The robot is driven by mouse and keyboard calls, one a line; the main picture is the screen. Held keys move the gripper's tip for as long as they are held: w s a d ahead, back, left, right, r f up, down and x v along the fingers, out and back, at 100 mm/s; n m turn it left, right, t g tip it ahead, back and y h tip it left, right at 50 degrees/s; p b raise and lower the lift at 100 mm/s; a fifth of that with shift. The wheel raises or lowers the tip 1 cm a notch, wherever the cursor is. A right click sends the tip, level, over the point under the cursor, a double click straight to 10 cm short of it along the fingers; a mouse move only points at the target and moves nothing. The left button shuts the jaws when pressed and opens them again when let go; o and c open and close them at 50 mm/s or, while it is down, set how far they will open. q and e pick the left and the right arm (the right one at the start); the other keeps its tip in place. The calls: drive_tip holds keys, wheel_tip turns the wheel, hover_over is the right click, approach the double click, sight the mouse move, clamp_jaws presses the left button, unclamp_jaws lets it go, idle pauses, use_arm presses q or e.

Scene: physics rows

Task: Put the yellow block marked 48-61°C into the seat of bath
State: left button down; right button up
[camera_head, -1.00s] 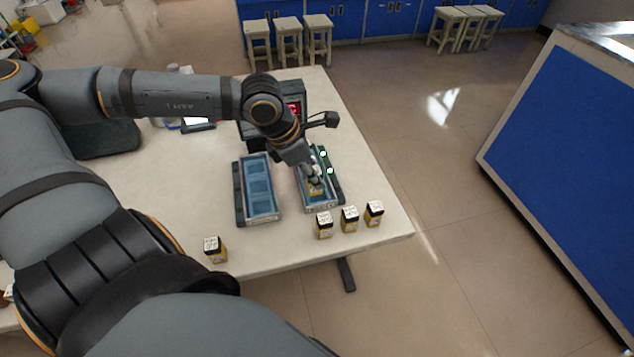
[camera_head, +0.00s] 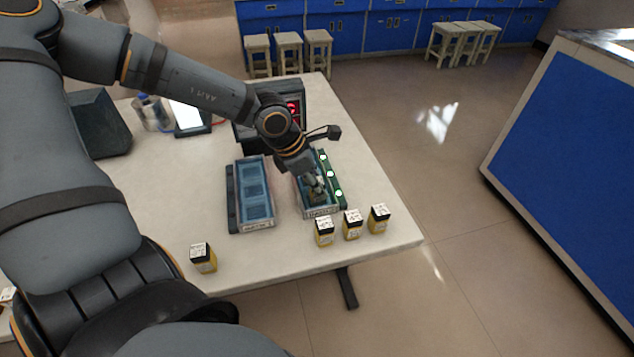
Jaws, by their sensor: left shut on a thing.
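My left gripper (camera_head: 316,191) reaches down into the right blue tray (camera_head: 321,212) on the table and is shut on a block there. The block sits low between the fingers and the tray walls and is mostly hidden; its marking cannot be read. A second blue tray (camera_head: 252,225) with several recessed seats stands just left and looks empty. The labels on both tray fronts are too small to read, so I cannot tell which is the bath. My right gripper is not in view.
Three yellow blocks with white tops and dark bands (camera_head: 324,232), (camera_head: 351,224), (camera_head: 378,218) stand near the table's front edge. Another (camera_head: 203,258) stands alone at left. A dark device with a red display (camera_head: 293,108) stands behind the trays.

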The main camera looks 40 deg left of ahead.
use_arm(q)
drive_tip(key=shift+f+b, duration=0.2)
drive_tip(key=shift+b, duration=0.15)
drive_tip(key=c, duration=1)
unclamp_jaws()
drive_tip(key=shift+r, duration=0.1)
